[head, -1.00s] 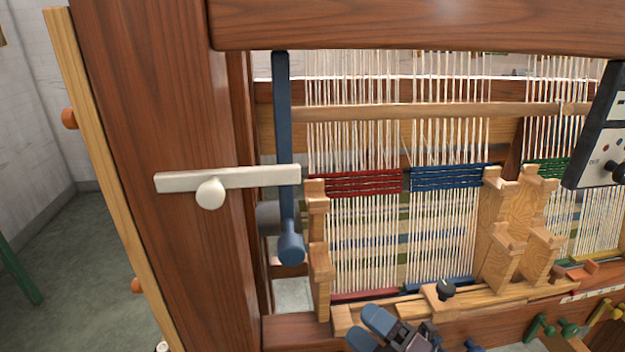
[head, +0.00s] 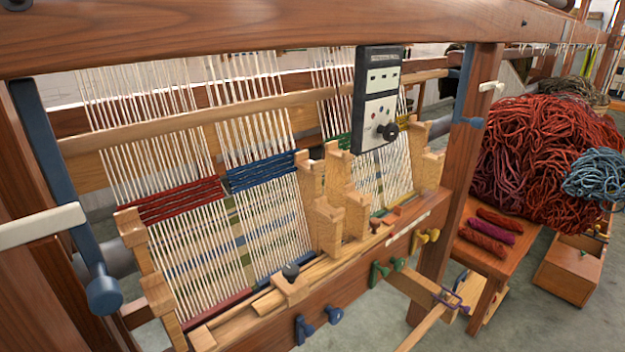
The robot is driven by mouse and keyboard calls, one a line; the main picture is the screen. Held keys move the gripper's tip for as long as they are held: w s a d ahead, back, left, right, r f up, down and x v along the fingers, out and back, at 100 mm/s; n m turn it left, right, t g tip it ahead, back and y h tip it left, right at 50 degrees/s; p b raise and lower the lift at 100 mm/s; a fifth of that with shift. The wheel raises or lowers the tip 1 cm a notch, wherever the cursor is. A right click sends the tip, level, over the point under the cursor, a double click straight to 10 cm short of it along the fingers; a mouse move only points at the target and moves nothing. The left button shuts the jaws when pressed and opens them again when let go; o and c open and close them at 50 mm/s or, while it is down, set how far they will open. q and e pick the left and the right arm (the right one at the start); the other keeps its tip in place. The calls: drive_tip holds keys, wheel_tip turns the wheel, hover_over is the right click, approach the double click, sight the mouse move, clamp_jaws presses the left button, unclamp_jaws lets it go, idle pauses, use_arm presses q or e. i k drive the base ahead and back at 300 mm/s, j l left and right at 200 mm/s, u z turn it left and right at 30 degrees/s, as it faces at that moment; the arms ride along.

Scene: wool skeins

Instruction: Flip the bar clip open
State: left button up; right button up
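A flat white bar clip (head: 42,226) shows at the left edge on the loom's left post. It lies nearly level and its right end crosses in front of a blue upright bar (head: 52,160) with a round knob at its foot. Its left part is cut off by the picture edge. A second, smaller white clip (head: 490,86) shows on the right post, beside another blue bar (head: 463,88). I cannot tell whether it crosses that bar. Neither of my grippers is in view.
A dark control box (head: 378,95) hangs before the warp threads. Wooden blocks (head: 328,225) and paired coloured knobs (head: 385,269) line the loom's front. At right, a table (head: 500,262) bears wool skeins (head: 487,238), near a big red wool heap (head: 540,150) and a wooden box (head: 568,278).

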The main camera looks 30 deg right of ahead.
sight(397, 214)
drive_tip(key=k+l+z, duration=0.1)
drive_tip(key=z, duration=0.3)
drive_tip(key=k+l+z, duration=0.2)
drive_tip(key=z, duration=0.2)
drive_tip(key=k+l+z, duration=0.15)
drive_tip(key=z, duration=0.25)
drive_tip(key=l+u, duration=0.1)
drive_tip(key=u, duration=0.35)
drive_tip(key=i+l+u, duration=0.2)
drive_tip(key=l+u, duration=0.2)
drive_tip(key=i+l+u, duration=0.15)
drive_tip(key=l+u, duration=0.2)
drive_tip(key=i+l+u, duration=0.15)
drive_tip(key=l, duration=0.25)
drive_tip(key=l+u, duration=0.15)
drive_tip(key=l, duration=0.75)
drive_tip(key=i+l, duration=0.15)
drive_tip(key=l, duration=0.85)
drive_tip(key=i+u, duration=0.05)
drive_tip(key=i, duration=0.05)
